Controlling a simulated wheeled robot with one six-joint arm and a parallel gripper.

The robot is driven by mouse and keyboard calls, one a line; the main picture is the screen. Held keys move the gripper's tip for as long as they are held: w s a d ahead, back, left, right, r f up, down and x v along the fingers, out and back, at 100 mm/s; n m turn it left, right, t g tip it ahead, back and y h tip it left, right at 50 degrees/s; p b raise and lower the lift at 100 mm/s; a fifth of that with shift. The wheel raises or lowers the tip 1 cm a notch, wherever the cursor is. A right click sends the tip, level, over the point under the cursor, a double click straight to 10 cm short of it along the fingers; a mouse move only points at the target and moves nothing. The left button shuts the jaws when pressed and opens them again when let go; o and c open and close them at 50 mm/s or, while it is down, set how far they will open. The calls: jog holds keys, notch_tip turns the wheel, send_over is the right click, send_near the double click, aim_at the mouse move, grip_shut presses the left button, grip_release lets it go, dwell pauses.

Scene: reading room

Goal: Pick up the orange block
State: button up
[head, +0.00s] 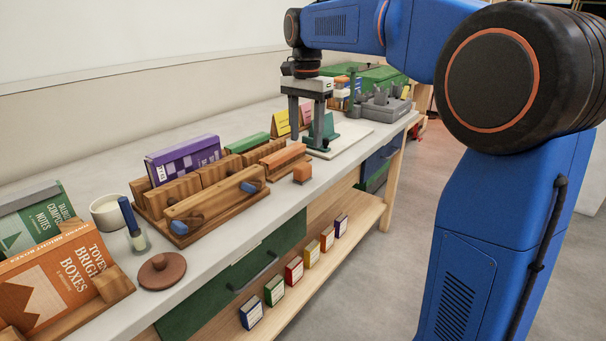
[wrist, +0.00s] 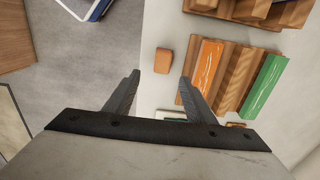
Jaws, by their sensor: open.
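The small orange block (head: 302,173) sits on the grey tabletop near its front edge, beside the wooden rack. In the wrist view the orange block (wrist: 163,60) lies just beyond the fingertips, roughly between their lines, with nothing touching it. My gripper (head: 306,143) is open and empty, pointing down above the table, farther along it than the block.
A green stand (head: 323,134) on a white board (head: 350,136) is close to my gripper. Small boxes line the shelf below.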

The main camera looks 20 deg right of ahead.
aim_at(303, 165)
notch_tip(303, 165, down, 5)
jog(key=shift+f, duration=0.1)
jog(key=shift+a+f, duration=0.25)
jog(key=shift+f, duration=1.05)
jog(key=shift+a+f, duration=0.2)
jog(key=shift+f, duration=1.1)
jog(key=c, duration=1.2)
